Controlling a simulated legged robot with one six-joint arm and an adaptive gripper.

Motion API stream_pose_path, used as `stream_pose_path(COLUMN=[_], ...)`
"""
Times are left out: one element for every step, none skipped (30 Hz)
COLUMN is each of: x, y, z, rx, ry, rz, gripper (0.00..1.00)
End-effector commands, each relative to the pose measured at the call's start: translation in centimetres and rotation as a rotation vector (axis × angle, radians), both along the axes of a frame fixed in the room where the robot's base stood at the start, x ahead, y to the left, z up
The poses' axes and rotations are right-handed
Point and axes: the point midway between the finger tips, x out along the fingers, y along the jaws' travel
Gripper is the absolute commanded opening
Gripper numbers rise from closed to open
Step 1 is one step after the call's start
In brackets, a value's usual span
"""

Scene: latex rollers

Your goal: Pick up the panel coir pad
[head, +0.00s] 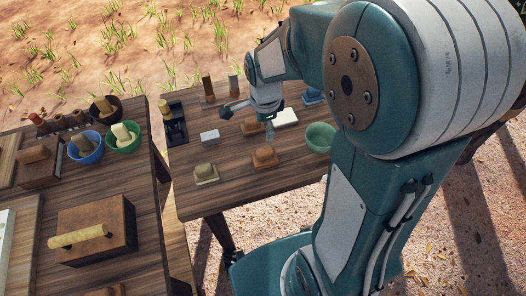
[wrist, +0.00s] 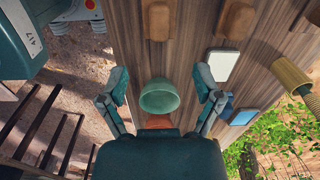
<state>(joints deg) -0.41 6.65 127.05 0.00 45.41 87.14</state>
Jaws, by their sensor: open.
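Several block-like pads lie on the far wooden table. A brown pad (head: 264,157) sits near the table's middle, a pale tan pad (head: 206,173) to its left, and another brown pad (head: 252,127) behind it. I cannot tell for sure which is the panel coir pad. Two brown pads also show at the top of the wrist view, one in the middle (wrist: 157,20) and one to the right (wrist: 236,18). My gripper (head: 252,115) is above the table, open and empty. In the wrist view its spread fingers (wrist: 162,82) frame a green bowl.
The green bowl (head: 320,138) stands at the table's right edge. A white pad (head: 286,117), a blue block (head: 312,96), a small grey block (head: 209,137) and upright rollers (head: 208,89) share the table.

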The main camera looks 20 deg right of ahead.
Motion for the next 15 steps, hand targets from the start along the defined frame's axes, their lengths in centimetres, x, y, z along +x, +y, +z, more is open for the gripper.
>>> stream_pose_path(x=[0.2,0.3,0.3,0.3,0.3,0.3,0.3,0.3,0.3,0.2,0.3,0.3,0.3,0.3,0.3], y=[0.0,0.0,0.0,0.0,0.0,0.0,0.0,0.0,0.0,0.0,0.0,0.0,0.0,0.0,0.0], z=[-0.5,-0.6,-0.8,-1.1,-1.4,-1.9,-2.3,-2.8,-3.5,-4.0,-4.5,-5.1,-5.5,-5.8,-6.2], rx=[0.0,0.0,0.0,0.0,0.0,0.0,0.0,0.0,0.0,0.0,0.0,0.0,0.0,0.0,0.0], ry=[0.009,0.012,0.015,0.017,0.018,0.021,0.021,0.022,0.022,0.022,0.021,0.021,0.02,0.02,0.02], rz=[-0.024,-0.037,-0.049,-0.055,-0.059,-0.06,-0.061,-0.06,-0.06,-0.059,-0.059,-0.059,-0.059,-0.059,-0.058], gripper=[0.83,0.83,0.83,0.83,0.83,0.83,0.83,0.83,0.83,0.83,0.83,0.83,0.83,0.83,0.83])
